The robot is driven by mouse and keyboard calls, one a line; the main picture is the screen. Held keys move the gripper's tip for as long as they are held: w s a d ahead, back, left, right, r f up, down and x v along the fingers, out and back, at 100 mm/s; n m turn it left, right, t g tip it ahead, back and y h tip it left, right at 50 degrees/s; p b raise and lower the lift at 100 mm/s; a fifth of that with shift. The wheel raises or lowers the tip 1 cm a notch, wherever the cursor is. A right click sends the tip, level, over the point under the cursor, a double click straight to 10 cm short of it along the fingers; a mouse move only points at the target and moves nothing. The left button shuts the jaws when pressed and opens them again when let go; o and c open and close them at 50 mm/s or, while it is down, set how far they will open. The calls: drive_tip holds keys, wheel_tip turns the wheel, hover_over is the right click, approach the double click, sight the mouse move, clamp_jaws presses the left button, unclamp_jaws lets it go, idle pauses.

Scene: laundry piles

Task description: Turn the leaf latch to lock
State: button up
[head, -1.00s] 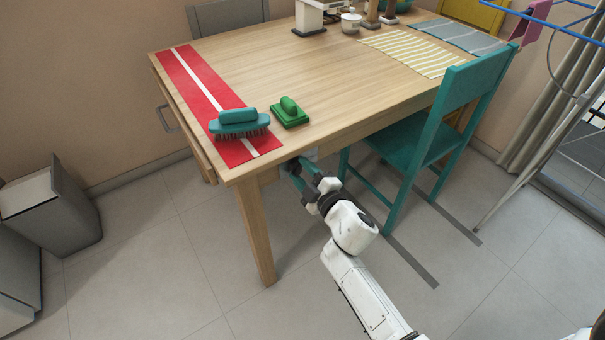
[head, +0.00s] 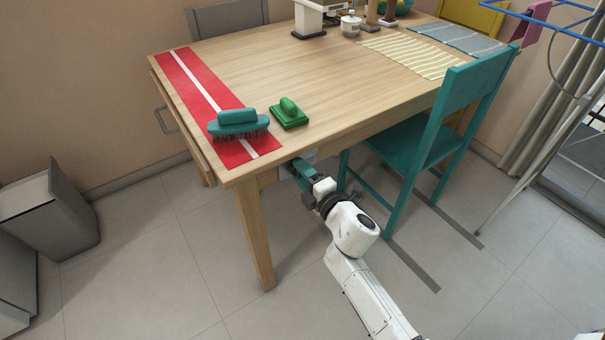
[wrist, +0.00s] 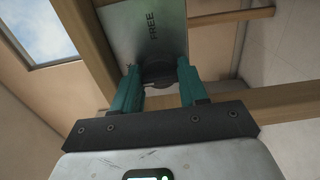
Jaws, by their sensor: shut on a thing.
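The latch shows in the wrist view as a dark round knob (wrist: 158,68) at the lower end of a grey metal plate (wrist: 148,25) marked "FREE". The plate is fixed under the table. My gripper (wrist: 158,77) has its two teal fingers closed on the knob, one on each side. The leaf's exact lock position cannot be told. In the head view my gripper (head: 297,168) reaches under the table's near edge, just right of the near leg, and the latch is mostly hidden there.
A teal chair (head: 425,140) stands close to the right of my arm. A grey bin (head: 50,210) stands at left. Floor in front is clear.

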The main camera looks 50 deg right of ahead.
drive_tip(key=shift+f, duration=0.1)
drive_tip(key=o, duration=1.1)
drive_tip(key=shift+c, duration=0.2)
drive_tip(key=v, duration=1.1)
drive_tip(key=shift+b, duration=0.4)
drive_tip(key=shift+w, duration=0.1)
